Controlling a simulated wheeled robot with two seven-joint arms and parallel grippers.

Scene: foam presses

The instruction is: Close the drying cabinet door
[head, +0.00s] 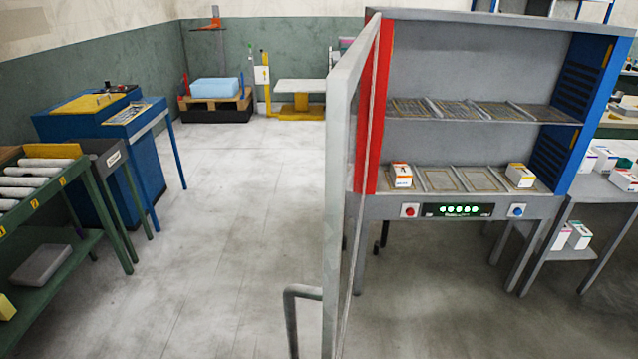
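The drying cabinet (455,120) stands at the right in the head view, grey inside with a blue right side wall and a red left post. Its door (338,190) is wide open, swung out toward me and seen nearly edge-on. A grey bar handle (302,292) sticks out to the left of the door's lower part. Inside are two shelves of wire racks (456,178), with small boxes at the left (401,176) and right (520,176) of the lower one. A panel with a red and a blue button sits below. Neither of my grippers is in view.
A green roller bench (88,215) and a blue machine (75,150) stand at the left. A table with boxes (608,185) stands right of the cabinet. The floor (220,220) left of the door and in front of the cabinet is clear.

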